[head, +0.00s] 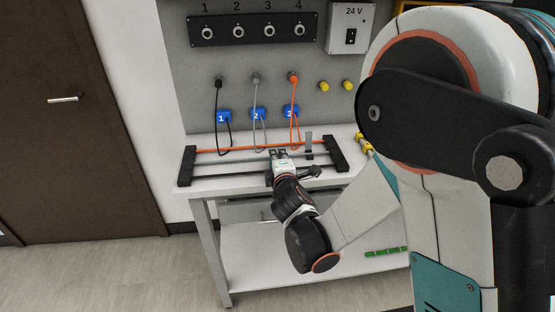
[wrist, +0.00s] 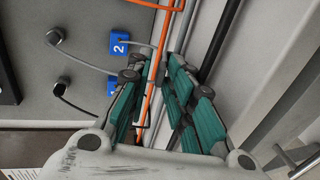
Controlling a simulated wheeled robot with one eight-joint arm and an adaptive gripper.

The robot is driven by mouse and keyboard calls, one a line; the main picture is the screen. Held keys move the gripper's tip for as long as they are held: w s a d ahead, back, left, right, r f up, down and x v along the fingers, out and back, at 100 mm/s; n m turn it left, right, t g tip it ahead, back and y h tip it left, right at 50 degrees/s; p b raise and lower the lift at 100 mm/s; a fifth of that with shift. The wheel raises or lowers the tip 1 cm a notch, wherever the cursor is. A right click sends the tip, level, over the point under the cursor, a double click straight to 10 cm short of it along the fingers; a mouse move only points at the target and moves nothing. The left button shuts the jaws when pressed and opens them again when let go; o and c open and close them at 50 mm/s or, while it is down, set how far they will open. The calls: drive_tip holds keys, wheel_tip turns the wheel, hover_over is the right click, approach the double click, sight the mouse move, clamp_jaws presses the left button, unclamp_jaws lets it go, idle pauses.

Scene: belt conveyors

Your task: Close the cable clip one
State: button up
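My gripper (head: 279,153) is at the middle of the cable rack (head: 186,166) on the bench, close to the orange cable (head: 235,148). In the wrist view, my gripper (wrist: 157,72) has its teal-padded fingers apart, with a narrow gap between them. The orange cable (wrist: 165,32) passes through that gap as seen from the wrist camera; I cannot tell whether the fingers touch it. An upright grey piece (head: 309,144), possibly a cable clip, stands on the rack right of my gripper. No clip number is readable. Any clip at my gripper is hidden by the fingers.
Blue blocks numbered 1 (head: 223,116), 2 (head: 257,113) and 3 (head: 290,111) are behind the rack, with black, grey and orange cables. A 24 V box (head: 350,28) hangs above. Dark rack rails (wrist: 219,42) run beside my fingers. The bench's front left is clear.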

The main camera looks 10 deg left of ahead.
drive_tip(key=shift+s, duration=0.1)
drive_tip(key=v, duration=0.8)
